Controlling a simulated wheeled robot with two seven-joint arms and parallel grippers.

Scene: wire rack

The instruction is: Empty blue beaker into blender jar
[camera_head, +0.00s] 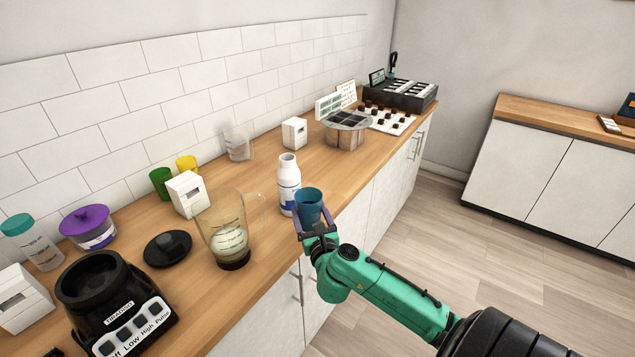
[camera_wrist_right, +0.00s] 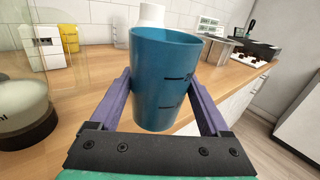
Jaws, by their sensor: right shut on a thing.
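The blue beaker (camera_head: 309,204) is held upright at the counter's front edge. My right gripper (camera_head: 316,226) is shut on it, with one purple finger on each side, as the right wrist view (camera_wrist_right: 160,105) shows. The beaker also fills the middle of that view (camera_wrist_right: 165,80); its contents are hidden. The clear blender jar (camera_head: 226,222) stands on the counter to the left of the beaker, apart from it, with pale contents low inside. Its black lid (camera_head: 168,248) lies on the counter to its left. My left gripper is not in view.
The black blender base (camera_head: 112,296) stands at the front left. A white bottle (camera_head: 288,183) stands close behind the beaker. Green (camera_head: 161,182) and yellow (camera_head: 186,164) cups, a clear beaker (camera_head: 237,142) and white boxes line the wall. A chocolate tray (camera_head: 388,119) lies far back.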

